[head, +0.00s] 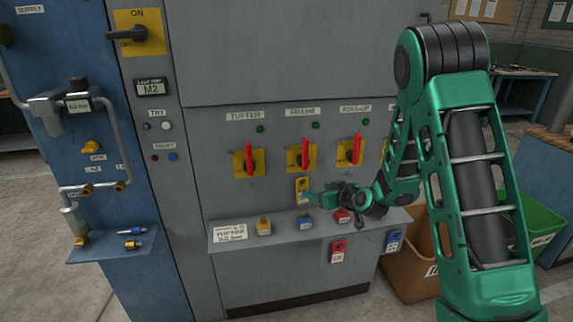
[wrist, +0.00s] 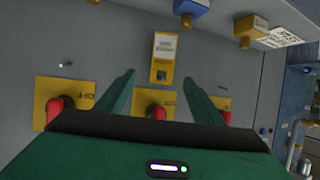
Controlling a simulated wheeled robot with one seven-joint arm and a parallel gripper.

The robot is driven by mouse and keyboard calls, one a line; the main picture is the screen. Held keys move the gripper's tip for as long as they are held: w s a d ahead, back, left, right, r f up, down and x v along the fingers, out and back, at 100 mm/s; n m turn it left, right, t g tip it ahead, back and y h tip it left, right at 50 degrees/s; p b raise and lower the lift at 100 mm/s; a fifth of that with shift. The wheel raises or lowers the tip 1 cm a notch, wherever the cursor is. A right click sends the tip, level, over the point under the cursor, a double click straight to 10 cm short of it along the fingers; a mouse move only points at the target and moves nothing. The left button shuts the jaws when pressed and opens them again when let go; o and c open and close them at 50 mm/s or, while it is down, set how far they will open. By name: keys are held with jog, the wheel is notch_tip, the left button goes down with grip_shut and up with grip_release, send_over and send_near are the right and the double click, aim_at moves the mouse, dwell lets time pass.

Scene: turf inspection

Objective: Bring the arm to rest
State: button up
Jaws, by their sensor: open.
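My arm (head: 480,180) reaches in from the right of the head view. My gripper (head: 316,197) is in front of the grey cabinet, just below the middle switch and above the small shelf. Its two green fingers are apart in the wrist view (wrist: 160,78), with nothing seen held between them. A yellow tag with a pale label (head: 302,185) hangs below the middle switch; it also shows beyond the fingertips in the wrist view (wrist: 163,57). I cannot tell whether a fingertip touches it.
Three red handles on yellow plates, TUFTER (head: 249,160), the middle one (head: 300,157) and ROLL-UP (head: 350,151), stand upright. The shelf (head: 240,243) holds a sign and several coloured locks. Red (head: 338,251) and blue (head: 393,241) tags hang below. Bins (head: 405,275) stand right.

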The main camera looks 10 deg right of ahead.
jog(key=s+d+r+m+g+h, duration=0.1)
jog(key=s+d+r+g, duration=0.1)
jog(key=s+d, duration=0.45)
jog(key=s+d+r+m+g+h, duration=0.1)
jog(key=s+d+r+m+g, duration=0.15)
jog(key=s, duration=0.75)
jog(key=s+d+r+g+h, duration=0.1)
jog(key=s+d+r+g, duration=0.15)
jog(key=s+d, duration=0.4)
jog(key=s+r+m+g, duration=0.2)
jog(key=s+m, duration=0.1)
jog(key=s, duration=0.9)
jog(key=s+r+m+g, duration=0.2)
jog(key=s+m+g, duration=0.1)
jog(key=s, duration=1)
jog(key=shift+d+g+h, duration=0.3)
jog(key=shift+d, duration=0.15)
jog(key=shift+w+f, duration=0.3)
jog(key=shift+w, duration=0.3)
